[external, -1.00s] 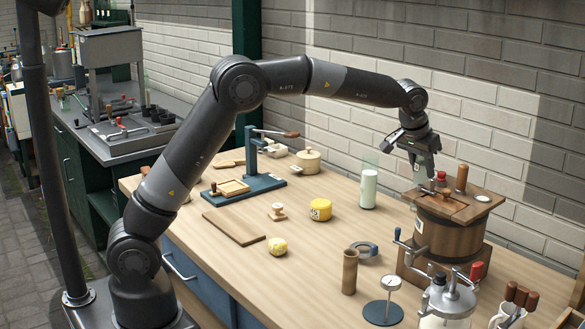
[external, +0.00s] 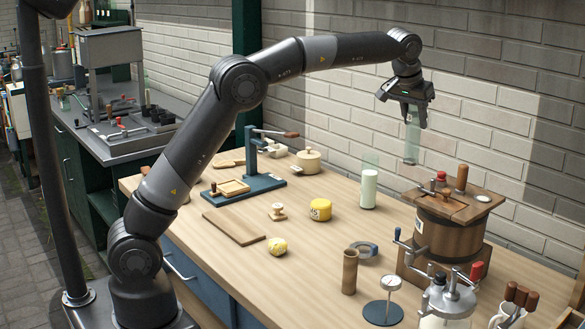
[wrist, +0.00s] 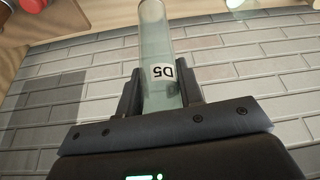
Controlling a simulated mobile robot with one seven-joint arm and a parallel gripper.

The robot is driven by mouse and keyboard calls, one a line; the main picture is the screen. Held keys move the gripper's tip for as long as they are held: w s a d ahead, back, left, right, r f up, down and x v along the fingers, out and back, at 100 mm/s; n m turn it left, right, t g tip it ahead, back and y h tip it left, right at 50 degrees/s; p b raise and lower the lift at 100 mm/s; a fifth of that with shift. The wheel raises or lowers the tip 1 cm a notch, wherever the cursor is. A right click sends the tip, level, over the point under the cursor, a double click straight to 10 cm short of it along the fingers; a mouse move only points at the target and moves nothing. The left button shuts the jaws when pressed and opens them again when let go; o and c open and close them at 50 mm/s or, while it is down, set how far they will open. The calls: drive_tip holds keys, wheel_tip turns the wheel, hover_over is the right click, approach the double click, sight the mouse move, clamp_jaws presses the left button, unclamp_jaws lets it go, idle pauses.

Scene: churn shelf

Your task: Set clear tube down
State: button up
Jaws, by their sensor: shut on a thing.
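My gripper (external: 408,104) is shut on a clear tube (external: 411,143), which hangs below it in the air above the back of the table. In the wrist view the clear tube (wrist: 158,50) is between the two fingers (wrist: 160,92) and carries a label reading D5. In the external view the tube is roughly upright, left of and above the wooden churn (external: 448,237), apart from it and from the table (external: 225,215).
A glass with white contents (external: 368,188) stands below and left of the tube. The table's middle is partly clear.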

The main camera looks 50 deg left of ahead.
drive_tip(key=w+a+n+g+y, duration=0.2)
drive_tip(key=a+n, duration=0.5)
drive_tip(key=a, duration=1.9)
wheel_tip(320, 180, down, 10)
drive_tip(key=f, duration=0.1)
drive_tip(key=w+a+f, duration=0.3)
drive_tip(key=a+f, duration=0.8)
drive_tip(key=shift+w+a+t+y, duration=0.3)
drive_tip(key=shift+w+t, duration=0.1)
drive_tip(key=shift+f, duration=0.15)
drive_tip(key=o, duration=1)
